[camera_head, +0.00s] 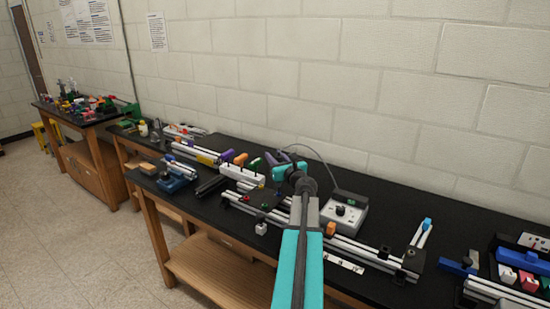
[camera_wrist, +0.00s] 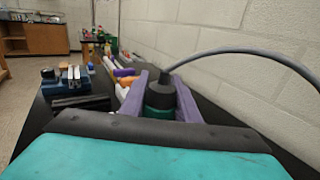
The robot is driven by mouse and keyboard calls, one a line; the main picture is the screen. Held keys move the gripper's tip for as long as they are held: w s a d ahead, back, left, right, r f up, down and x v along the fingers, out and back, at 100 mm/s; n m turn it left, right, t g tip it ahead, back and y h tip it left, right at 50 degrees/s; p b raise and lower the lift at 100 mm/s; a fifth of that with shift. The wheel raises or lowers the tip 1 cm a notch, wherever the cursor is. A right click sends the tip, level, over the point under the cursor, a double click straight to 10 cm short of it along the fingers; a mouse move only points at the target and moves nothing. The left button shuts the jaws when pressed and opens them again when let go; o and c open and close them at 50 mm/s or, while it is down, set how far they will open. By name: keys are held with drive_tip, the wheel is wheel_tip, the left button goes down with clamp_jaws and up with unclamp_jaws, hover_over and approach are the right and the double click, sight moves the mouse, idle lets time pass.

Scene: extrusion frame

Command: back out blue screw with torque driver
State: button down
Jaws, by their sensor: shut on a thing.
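My gripper (camera_head: 287,158) has purple fingers and is shut on the torque driver in the wrist view. The driver (camera_wrist: 160,103) has a black top and a dark green body, with a grey cable leaving its top. Its lower end is hidden behind my wrist. In the head view my gripper is above the bench, near the tool rack and the extrusion frame (camera_head: 345,243). A dark plate at the frame's left end carries a red (camera_head: 265,207) and a green (camera_head: 247,198) piece. I cannot pick out the blue screw for certain; my arm hides part of the frame.
A white rack (camera_head: 243,174) with coloured handles stands left of my gripper. The cable runs to a control box (camera_head: 342,212) with a dial. A blue vise (camera_head: 176,178) is further left, and coloured bins (camera_head: 520,276) are at right. The wall is close behind.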

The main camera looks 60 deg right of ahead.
drive_tip(key=shift+a+f+b, duration=0.15)
drive_tip(key=shift+f+b, duration=0.55)
drive_tip(key=shift+f, duration=0.05)
idle(1.7)
drive_tip(key=shift+r, duration=0.2)
idle(0.7)
drive_tip(key=shift+r+p, duration=0.95)
drive_tip(key=shift+r, duration=0.6)
wheel_tip(320, 180, up, 3)
drive_tip(key=shift+r+p, duration=0.1)
drive_tip(key=shift+p, duration=0.9)
